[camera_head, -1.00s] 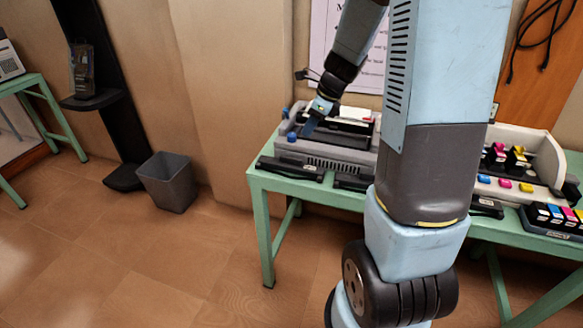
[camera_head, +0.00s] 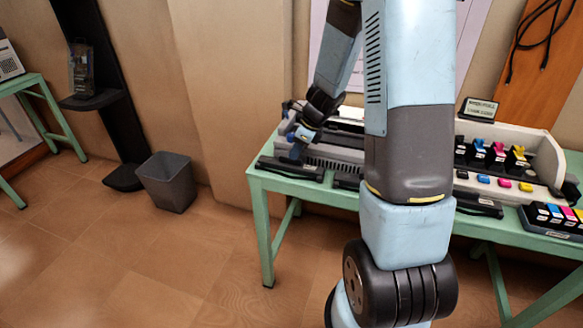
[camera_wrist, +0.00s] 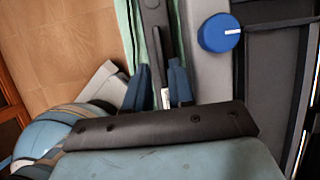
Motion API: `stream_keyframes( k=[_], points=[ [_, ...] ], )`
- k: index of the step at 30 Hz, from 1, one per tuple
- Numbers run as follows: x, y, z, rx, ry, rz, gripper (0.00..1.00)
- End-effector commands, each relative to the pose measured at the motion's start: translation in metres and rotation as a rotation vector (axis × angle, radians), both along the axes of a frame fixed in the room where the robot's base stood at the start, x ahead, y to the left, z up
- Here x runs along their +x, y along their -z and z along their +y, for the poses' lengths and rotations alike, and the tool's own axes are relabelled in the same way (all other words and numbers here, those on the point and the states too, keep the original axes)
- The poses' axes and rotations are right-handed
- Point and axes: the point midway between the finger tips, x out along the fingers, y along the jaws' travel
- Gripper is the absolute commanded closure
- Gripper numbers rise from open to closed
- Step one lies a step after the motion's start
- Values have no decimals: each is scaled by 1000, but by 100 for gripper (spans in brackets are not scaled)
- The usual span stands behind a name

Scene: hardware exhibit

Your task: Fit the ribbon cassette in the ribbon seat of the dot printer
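A long black cassette (camera_head: 290,167) lies along the front left edge of the green table; it also shows in the wrist view (camera_wrist: 152,22). My gripper (camera_head: 297,150) is low over it. In the wrist view its two blue fingers (camera_wrist: 158,88) stand apart, with the cassette between or just beneath them; contact is unclear. The grey dot printer (camera_head: 335,152) stands directly behind the cassette. Its blue knob (camera_wrist: 220,32) and grey casing show beside my gripper in the wrist view. The ribbon seat is not clearly visible, as my arm covers much of the printer.
Another black piece (camera_head: 345,181) lies right of the cassette, partly behind my arm. A further black piece (camera_head: 478,205) lies right of my arm. A white printer (camera_head: 545,155) with coloured cartridges stands at right. A grey bin (camera_head: 167,181) is on the floor, left of the table.

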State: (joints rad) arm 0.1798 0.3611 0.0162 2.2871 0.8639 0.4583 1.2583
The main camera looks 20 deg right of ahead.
Motion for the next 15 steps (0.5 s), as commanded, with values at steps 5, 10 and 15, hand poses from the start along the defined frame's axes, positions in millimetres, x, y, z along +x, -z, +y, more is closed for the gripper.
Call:
stream_keyframes(
  k=[5,10,15],
  points=[
    [6,21,7,2,-1,2,77],
    [9,31,11,1,-1,0,77],
    [9,32,12,0,-2,-1,77]
  ],
)
